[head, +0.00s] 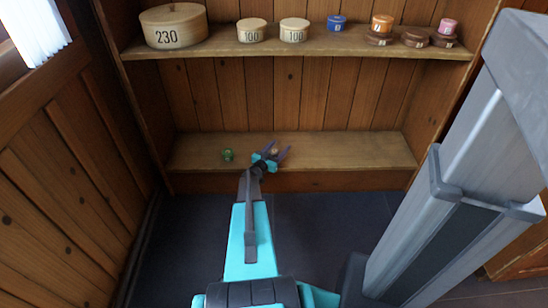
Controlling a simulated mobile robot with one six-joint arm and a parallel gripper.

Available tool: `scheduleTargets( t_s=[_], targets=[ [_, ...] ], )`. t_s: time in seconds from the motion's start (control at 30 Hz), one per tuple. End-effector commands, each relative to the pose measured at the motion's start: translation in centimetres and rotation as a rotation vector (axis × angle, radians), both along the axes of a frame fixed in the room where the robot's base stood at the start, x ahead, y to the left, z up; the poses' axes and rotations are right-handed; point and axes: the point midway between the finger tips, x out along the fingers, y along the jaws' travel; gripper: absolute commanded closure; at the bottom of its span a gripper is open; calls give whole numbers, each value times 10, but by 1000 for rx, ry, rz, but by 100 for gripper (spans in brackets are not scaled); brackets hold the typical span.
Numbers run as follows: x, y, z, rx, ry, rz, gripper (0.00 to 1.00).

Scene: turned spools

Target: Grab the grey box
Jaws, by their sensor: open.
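I cannot make out a grey box in the head view. My gripper (277,150) is open at the lower shelf (350,150), with its dark fingers pointing toward the back wall. A small tan thing (274,151) shows between or just beyond the fingers; it is partly hidden, and I cannot tell whether they touch it. A small green thing (228,155) stands on the same shelf, to the left of my gripper and apart from it.
The upper shelf (220,48) holds a large round wooden box (174,26) marked 230, two smaller ones marked 100 (251,31), and blue (336,23), orange (382,24), pink (447,26) and brown (415,39) pieces. The lower shelf's right half is clear. Wooden walls close both sides.

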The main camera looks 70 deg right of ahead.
Motion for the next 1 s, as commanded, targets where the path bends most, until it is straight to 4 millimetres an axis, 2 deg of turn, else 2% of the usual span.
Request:
scheduleTargets(
  t_s=[0.37, 0.63, 1.0],
  targets=[
    [0, 0, 0, 0, -1, 0, 44],
    [0, 1, 0, 0, -1, 0, 88],
    [1, 1, 4, 0, -1, 0, 88]
  ],
)
